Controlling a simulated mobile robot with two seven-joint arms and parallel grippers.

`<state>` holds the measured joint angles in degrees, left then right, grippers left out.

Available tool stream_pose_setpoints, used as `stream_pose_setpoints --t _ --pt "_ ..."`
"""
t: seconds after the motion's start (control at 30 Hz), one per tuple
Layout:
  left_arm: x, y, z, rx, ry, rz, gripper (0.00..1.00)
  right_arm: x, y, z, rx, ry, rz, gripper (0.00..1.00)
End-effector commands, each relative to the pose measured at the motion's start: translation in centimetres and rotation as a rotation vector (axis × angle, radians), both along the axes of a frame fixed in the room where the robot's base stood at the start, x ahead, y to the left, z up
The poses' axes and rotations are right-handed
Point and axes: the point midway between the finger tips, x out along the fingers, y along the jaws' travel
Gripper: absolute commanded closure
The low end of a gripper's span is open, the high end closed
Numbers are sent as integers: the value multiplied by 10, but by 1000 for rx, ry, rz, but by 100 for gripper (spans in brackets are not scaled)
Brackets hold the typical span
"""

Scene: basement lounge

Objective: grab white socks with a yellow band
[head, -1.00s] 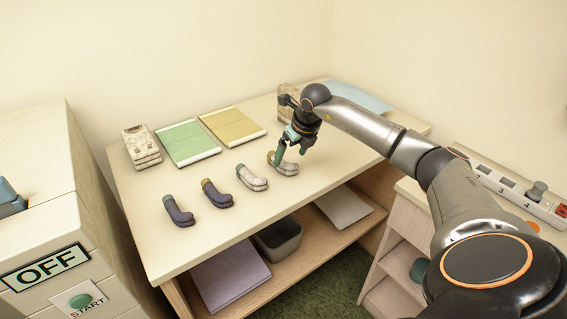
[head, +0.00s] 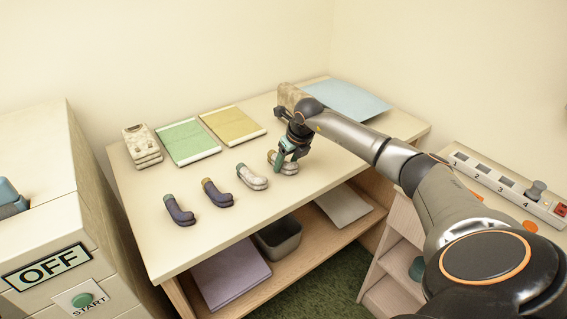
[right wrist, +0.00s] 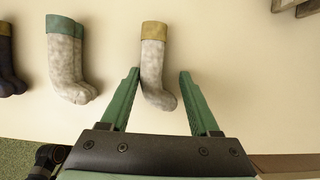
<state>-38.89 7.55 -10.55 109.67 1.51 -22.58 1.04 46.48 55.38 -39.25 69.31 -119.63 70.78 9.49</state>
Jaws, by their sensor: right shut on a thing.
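The white socks with a yellow band (right wrist: 152,70) lie on the table between my right gripper's green fingers (right wrist: 155,88), band pointing away from the palm. White socks with a green band (head: 252,178) lie just to the left, also in the right wrist view (right wrist: 68,65). My left gripper is not in view.
Dark socks with a yellow band (head: 217,194) and dark socks with a green band (head: 179,211) lie further left. Green (head: 187,142) and yellow (head: 233,126) mats, a stacked pale bundle (head: 142,147) and a blue sheet (head: 347,101) are behind. A power strip (head: 508,187) is at right.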

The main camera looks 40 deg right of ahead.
Motion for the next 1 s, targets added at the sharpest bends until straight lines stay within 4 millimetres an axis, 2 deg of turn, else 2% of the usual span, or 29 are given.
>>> stream_pose_setpoints --t 0.03,0.4,0.77,0.87,1.0 --pt "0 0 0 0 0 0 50 0 0 0 0 -1 0 54" --pt "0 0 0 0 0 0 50 0 0 1 0 -2 0 94" --pt "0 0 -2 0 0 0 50 1 0 7 0 -4 0 94" --pt "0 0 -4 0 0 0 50 1 -1 15 -1 -4 0 94" --pt "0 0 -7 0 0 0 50 0 3 37 -1 -6 3 94"
